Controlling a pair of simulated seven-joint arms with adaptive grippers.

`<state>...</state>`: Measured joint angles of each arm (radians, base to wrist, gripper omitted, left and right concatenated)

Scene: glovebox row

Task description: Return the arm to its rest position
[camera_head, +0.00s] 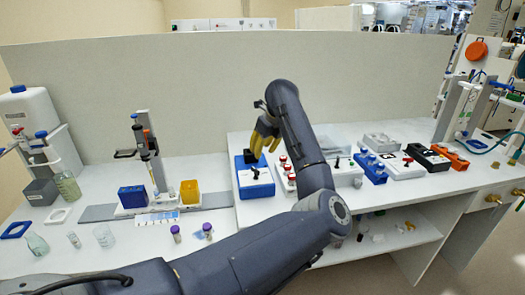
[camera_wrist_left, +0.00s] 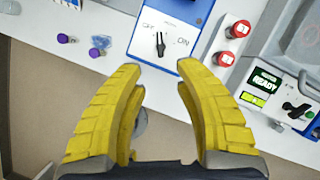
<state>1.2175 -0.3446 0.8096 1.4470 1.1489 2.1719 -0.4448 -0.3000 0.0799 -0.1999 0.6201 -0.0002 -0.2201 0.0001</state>
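My left arm (camera_head: 300,135) reaches from the bottom of the head view up over the bench. My left gripper (camera_head: 262,135) has yellow fingers and hangs above the blue box. In the left wrist view the gripper (camera_wrist_left: 160,88) is open, with nothing between its fingertips. Below it lies the blue-edged box (camera_wrist_left: 170,28) with a black switch knob (camera_wrist_left: 160,44) between the words OFF and ON, the knob pointing roughly upright. The same blue box (camera_head: 257,189) shows in the head view. The fingers appear apart from it. My right gripper is in neither view.
Red-capped vials (camera_wrist_left: 237,30) stand right of the box, beside a device reading READY (camera_wrist_left: 262,80). Purple-capped vials (camera_head: 207,230) stand at the front bench edge. A pipette stand (camera_head: 150,150), yellow box (camera_head: 190,191) and glassware (camera_head: 104,235) are at left. An orange box (camera_head: 450,157) sits at right.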

